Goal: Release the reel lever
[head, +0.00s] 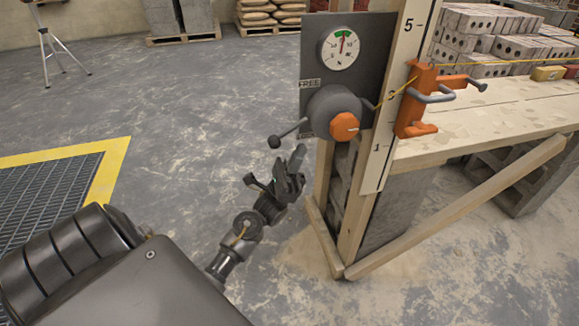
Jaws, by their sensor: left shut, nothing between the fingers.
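The reel (335,110) is a grey drum with an orange knob (344,126) on its front, mounted on a grey panel (312,55). Its lever (291,132) is a thin dark rod with a ball end, pointing left and slightly down. A FREE label (308,83) sits on the panel above the lever. A round dial (341,48) above has its needle near the green band at the top. My left gripper (297,160) is shut and empty, just below and right of the lever's ball, apparently not touching it. My right gripper is out of view.
A yellow line runs from the reel to an orange clamp (415,100) beside the numbered white staff (388,95). A wooden frame with a diagonal brace (460,205) stands below. Bricks (490,30) lie behind. Open floor lies left, with a yellow-edged grate (117,160).

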